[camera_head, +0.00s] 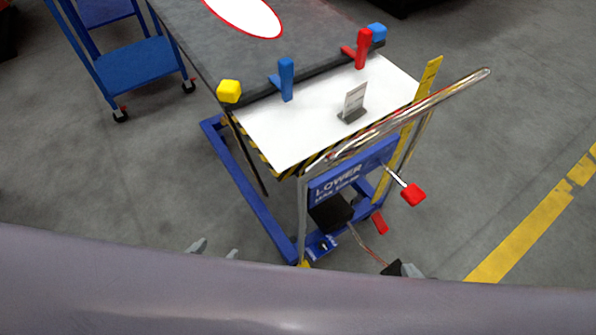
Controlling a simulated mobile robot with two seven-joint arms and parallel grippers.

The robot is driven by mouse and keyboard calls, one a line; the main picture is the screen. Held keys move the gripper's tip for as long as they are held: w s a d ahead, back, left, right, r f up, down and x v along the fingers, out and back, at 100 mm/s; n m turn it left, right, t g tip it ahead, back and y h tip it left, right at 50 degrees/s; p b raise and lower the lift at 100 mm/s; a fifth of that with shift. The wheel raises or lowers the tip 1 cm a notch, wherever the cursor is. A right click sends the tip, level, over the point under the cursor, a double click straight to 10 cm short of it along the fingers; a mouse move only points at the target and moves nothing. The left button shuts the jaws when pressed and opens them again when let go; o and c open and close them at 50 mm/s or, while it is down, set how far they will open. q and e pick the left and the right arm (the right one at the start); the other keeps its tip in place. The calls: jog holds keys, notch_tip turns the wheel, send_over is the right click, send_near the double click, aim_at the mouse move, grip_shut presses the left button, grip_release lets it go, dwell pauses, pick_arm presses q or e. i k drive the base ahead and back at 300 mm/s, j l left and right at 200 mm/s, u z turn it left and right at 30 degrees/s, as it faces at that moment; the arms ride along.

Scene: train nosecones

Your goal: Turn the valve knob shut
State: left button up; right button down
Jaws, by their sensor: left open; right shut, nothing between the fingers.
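A blue lift cart stands in front of me. A red knob (413,195) sits at the end of a thin metal rod on the right of its blue "LOWER" panel (352,168). A second red piece (379,222) is lower down, left of it. I cannot tell for sure which is the valve knob. My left gripper (214,250) is open and empty, left of the cart, with only its fingertips showing above my grey body. My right gripper (402,269) is shut and empty, below both red pieces and apart from them. Its arm is hidden.
A bent metal push handle (440,97) runs over the panel and sticks out to the right. A blue trolley (140,66) stands at back left. Floor is clear on both sides.

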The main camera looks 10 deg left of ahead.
aim_at(322, 245)
jog(key=k+z, duration=0.15)
jog(key=k, duration=0.75)
jog(key=i+l, duration=0.25)
jog(key=l, duration=0.15)
jog(key=i+l+u, duration=0.15)
jog(key=i+l, duration=0.4)
jog(key=l, duration=0.25)
jog(key=i+l+u, duration=0.1)
jog(key=i+l, duration=0.15)
jog(key=l, duration=0.15)
